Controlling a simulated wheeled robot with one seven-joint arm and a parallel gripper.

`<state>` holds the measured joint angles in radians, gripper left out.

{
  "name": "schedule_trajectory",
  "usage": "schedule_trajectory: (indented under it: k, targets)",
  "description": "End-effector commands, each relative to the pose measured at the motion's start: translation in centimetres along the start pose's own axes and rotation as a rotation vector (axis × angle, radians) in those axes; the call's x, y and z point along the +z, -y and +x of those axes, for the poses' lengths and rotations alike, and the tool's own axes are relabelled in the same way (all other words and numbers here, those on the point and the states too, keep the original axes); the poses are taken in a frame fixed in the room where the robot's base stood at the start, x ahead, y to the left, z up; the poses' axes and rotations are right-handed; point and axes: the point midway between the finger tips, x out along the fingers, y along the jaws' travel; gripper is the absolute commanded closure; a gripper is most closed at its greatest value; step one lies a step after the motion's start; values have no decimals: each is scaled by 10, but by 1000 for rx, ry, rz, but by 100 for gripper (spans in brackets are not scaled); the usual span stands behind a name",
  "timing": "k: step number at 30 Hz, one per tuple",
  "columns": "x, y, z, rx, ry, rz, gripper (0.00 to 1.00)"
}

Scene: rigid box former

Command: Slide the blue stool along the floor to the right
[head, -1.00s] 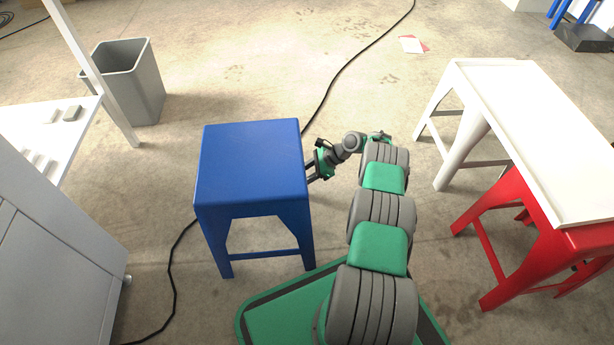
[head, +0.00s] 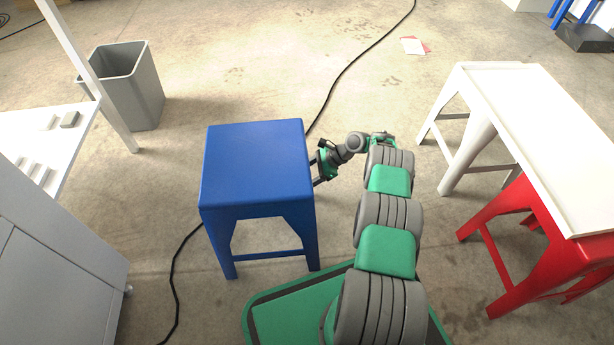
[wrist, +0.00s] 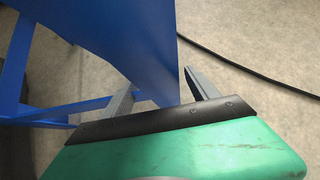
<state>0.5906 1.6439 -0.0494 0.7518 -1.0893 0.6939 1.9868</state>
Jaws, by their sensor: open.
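The blue stool (head: 255,165) stands upright on the floor, left of my arm in the head view. My gripper (head: 316,173) is at the stool's right side, low beside its far right leg. In the wrist view, my open gripper (wrist: 165,98) has one finger on each side of a blue leg panel (wrist: 150,50) of the stool. The panel reaches down between the fingers. I cannot tell whether either finger touches it. The stool's far leg is mostly hidden in the head view.
A white table (head: 530,125) and a red stool (head: 520,245) stand at the right, with bare floor between them and my arm. A grey bin (head: 130,85) and a grey cabinet (head: 60,270) are at the left. A black cable (head: 350,65) runs across the floor behind the blue stool.

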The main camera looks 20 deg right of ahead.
Motion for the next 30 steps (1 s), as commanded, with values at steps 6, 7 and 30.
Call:
schedule_trajectory:
  k: [6,7,30]
  targets:
    - [0,0,-2,-1,0,0,32]
    - [0,0,-5,-2,0,0,32]
    - [0,0,-78,0,0,0,32]
